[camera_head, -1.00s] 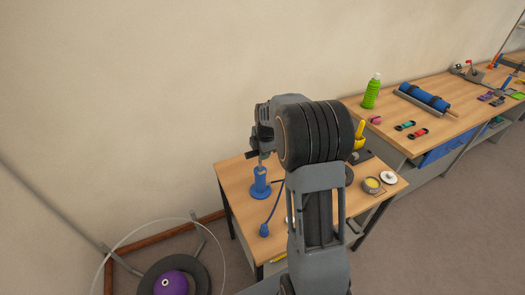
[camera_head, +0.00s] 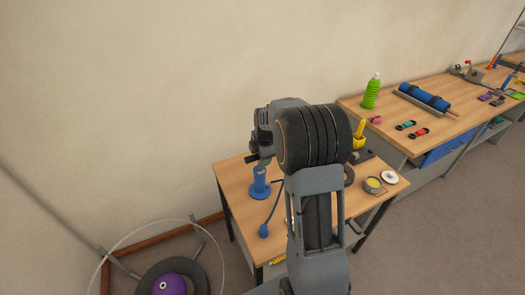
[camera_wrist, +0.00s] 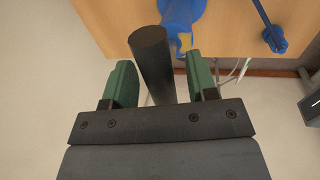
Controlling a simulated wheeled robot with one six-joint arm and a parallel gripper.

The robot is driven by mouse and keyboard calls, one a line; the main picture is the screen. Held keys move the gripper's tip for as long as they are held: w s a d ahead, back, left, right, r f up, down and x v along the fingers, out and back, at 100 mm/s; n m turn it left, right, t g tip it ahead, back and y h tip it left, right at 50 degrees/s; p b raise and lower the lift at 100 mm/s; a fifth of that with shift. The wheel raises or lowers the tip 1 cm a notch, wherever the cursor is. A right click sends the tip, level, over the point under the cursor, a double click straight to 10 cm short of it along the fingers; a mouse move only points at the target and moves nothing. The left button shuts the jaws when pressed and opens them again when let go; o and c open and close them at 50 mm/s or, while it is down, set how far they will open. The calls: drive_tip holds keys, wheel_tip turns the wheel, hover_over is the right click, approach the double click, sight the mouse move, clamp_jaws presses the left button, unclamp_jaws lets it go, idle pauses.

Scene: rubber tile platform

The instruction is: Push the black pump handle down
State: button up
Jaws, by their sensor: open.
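The blue pump (camera_head: 260,184) stands upright on the near wooden table, with a blue hose beside it. In the wrist view, the black pump handle (camera_wrist: 153,65) is a thick dark bar lying between the two green fingers, with a visible gap to the right finger. The blue pump body (camera_wrist: 181,14) shows beyond it at the top edge. My gripper (camera_wrist: 157,62) is open around the handle and is not closed on it. In the head view, my gripper is just above the pump, and my arm hides most of the handle.
The wooden table (camera_head: 234,184) also holds a yellow-filled round tin (camera_head: 373,186) and a white disc (camera_head: 390,177) at right. A purple ball (camera_head: 170,285) lies at lower left. A longer bench (camera_head: 455,125) with a green bottle (camera_head: 371,91) stands at right. The wall is close behind.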

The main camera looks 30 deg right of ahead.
wheel_tip(320, 180, up, 13)
drive_tip(key=s, duration=0.2)
drive_tip(key=shift+s+r+b, duration=0.2)
drive_tip(key=shift+s+b, duration=0.15)
drive_tip(key=shift+r, duration=0.15)
drive_tip(key=shift+c, duration=0.8)
drive_tip(key=r+p, duration=0.1)
drive_tip(key=d+r+y+p, duration=0.1)
drive_tip(key=p, duration=0.1)
drive_tip(key=d+r+g+y+p, duration=0.1)
drive_tip(key=p, duration=0.1)
drive_tip(key=shift+w+r, duration=0.3)
drive_tip(key=c, duration=0.4)
drive_tip(key=shift+d+r+y, duration=0.1)
drive_tip(key=shift+r+y, duration=0.15)
drive_tip(key=shift+y, duration=0.25)
drive_tip(key=shift+c, duration=1)
drive_tip(key=shift+f+p, duration=0.15)
drive_tip(key=shift+p, duration=0.15)
drive_tip(key=shift+c, duration=0.7)
drive_tip(key=p+x, duration=0.2)
drive_tip(key=x, duration=1)
drive_tip(key=shift+d, duration=0.15)
clamp_jaws()
drive_tip(key=shift+w+f, duration=0.15)
drive_tip(key=shift+f, duration=0.75)
